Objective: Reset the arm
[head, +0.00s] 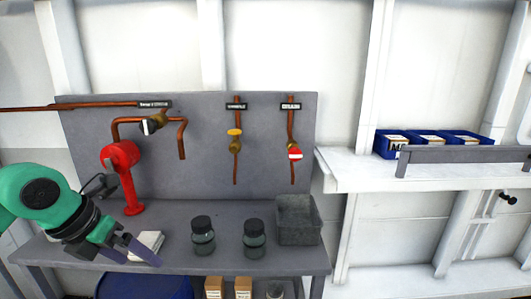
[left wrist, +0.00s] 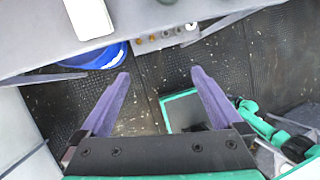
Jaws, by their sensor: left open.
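My left gripper (head: 137,252) comes in from the left on a green and black arm. In the head view its purple fingers hang over the front edge of the grey workbench (head: 180,256), close to a white block (head: 146,243). In the left wrist view the two purple fingers (left wrist: 158,80) are spread apart with nothing between them, above the dark riveted floor. My right gripper is not in the head view.
Two dark-lidded jars (head: 203,240) (head: 254,242) and a grey bin (head: 297,222) stand on the bench. A red pump-like fitting (head: 124,175) rises behind my arm. Copper pipes with valves (head: 235,140) line the back panel. A blue tub (head: 145,286) sits below the bench.

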